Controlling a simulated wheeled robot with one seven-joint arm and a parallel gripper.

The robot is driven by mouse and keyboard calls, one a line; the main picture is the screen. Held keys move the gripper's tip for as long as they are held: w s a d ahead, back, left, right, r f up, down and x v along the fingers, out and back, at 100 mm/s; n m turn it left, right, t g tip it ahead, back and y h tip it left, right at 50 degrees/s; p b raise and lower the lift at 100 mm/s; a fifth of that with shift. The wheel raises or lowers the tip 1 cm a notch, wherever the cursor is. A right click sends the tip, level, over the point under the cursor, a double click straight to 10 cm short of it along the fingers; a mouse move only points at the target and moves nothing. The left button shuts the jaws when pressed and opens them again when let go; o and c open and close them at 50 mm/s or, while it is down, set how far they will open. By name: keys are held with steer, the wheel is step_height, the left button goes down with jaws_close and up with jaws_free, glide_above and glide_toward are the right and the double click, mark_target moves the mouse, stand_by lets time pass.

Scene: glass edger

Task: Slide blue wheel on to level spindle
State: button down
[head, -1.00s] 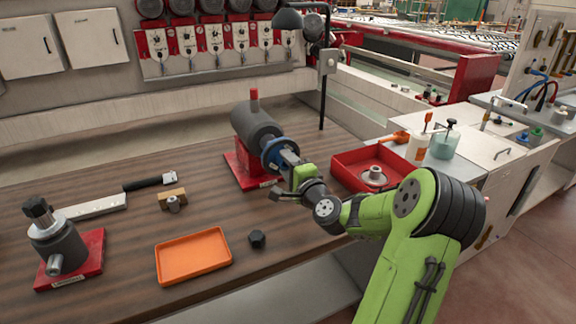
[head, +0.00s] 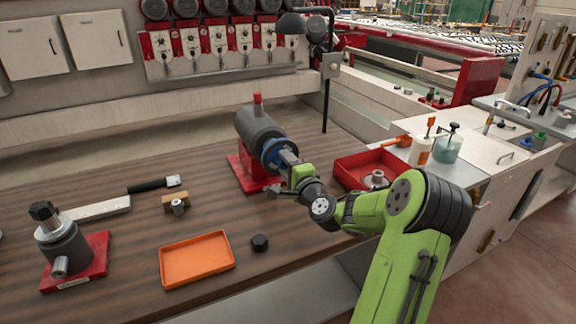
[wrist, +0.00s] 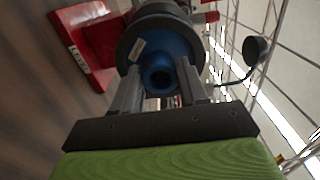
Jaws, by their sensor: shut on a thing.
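The blue wheel (head: 275,152) is at the front face of a dark grey cylindrical spindle housing (head: 257,127) on a red base (head: 238,172). In the wrist view the blue wheel (wrist: 158,66) faces me, its hub hole showing dark. My gripper (head: 290,167) is shut on the wheel; the wrist view shows its two fingers (wrist: 158,98) on either side of the hub. The spindle itself is hidden behind the wheel, so I cannot tell how far the wheel is on it. A second grey spindle unit (head: 65,247) with an angled shaft stands at the left on a red plate.
An orange tray (head: 197,259) and a black hex nut (head: 260,243) lie in front. A red tray (head: 345,174) with a grey flanged part (head: 376,180) is right of my gripper. Bench between is clear.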

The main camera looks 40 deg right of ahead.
mark_target(279, 157)
steer(key=shift+p+x, duration=1.1)
steer(key=shift+x, duration=1.3)
steer(key=c, duration=0.5)
jaws_free()
steer(key=shift+s+f, duration=0.1)
steer(key=shift+s, duration=0.15)
steer(key=b+v, duration=0.3)
steer(key=v, duration=1.2)
steer(key=shift+s+a, duration=0.1)
steer(key=shift+a, duration=0.05)
